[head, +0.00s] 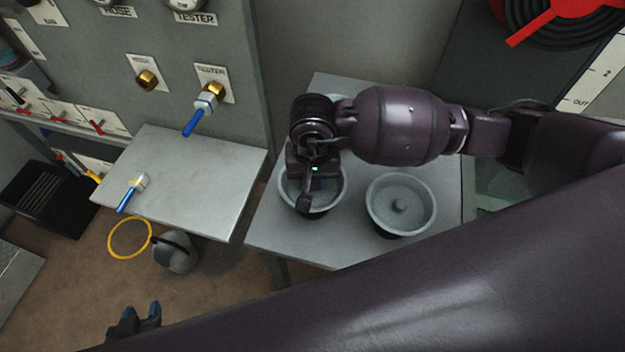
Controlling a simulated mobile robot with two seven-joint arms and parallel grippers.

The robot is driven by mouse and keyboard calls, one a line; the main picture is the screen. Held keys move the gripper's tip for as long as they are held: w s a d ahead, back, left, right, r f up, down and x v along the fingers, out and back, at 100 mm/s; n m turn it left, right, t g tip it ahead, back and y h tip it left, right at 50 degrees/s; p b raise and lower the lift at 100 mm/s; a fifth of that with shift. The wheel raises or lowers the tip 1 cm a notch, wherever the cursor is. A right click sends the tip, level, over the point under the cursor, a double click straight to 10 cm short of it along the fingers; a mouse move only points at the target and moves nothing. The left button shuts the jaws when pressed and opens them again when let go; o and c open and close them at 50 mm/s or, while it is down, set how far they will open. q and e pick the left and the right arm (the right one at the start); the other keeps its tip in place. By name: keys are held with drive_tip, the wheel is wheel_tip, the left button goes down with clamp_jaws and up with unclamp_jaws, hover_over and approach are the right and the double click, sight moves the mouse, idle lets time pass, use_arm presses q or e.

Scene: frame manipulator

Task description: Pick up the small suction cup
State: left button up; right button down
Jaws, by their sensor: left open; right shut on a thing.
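Two round grey cups with flared rims stand side by side on a grey table. I take them for the suction cups; they look alike in size. The right cup (384,215) shows a knob in its middle. The left cup (338,198) is partly covered by my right gripper (308,207), which reaches down into it from above. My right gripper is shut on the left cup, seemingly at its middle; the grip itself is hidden. I cannot tell whether this cup is lifted. My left gripper (137,320) is open and empty, low at the lower left over the floor.
A metal shelf (200,172) holds a blue-handled fitting (127,198). A panel with brass fittings (147,80) stands behind. A yellow ring (112,246) and a grey canister (177,256) are on the floor.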

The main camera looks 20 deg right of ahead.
wheel_tip(320, 180, up, 19)
wheel_tip(320, 180, up, 5)
drive_tip(key=p, duration=0.1)
hover_over(312, 182)
use_arm(q)
drive_tip(key=shift+w+r+p, duration=0.15)
drive_tip(key=shift+w+r, duration=0.1)
drive_tip(key=shift+r, duration=0.35)
drive_tip(key=shift+w+r+p, duration=0.15)
drive_tip(key=shift+w+r, duration=0.05)
drive_tip(key=shift+r, duration=0.4)
use_arm(e)
drive_tip(key=shift+r, duration=0.35)
use_arm(q)
drive_tip(key=shift+s+f, duration=0.1)
drive_tip(key=shift+s, duration=0.05)
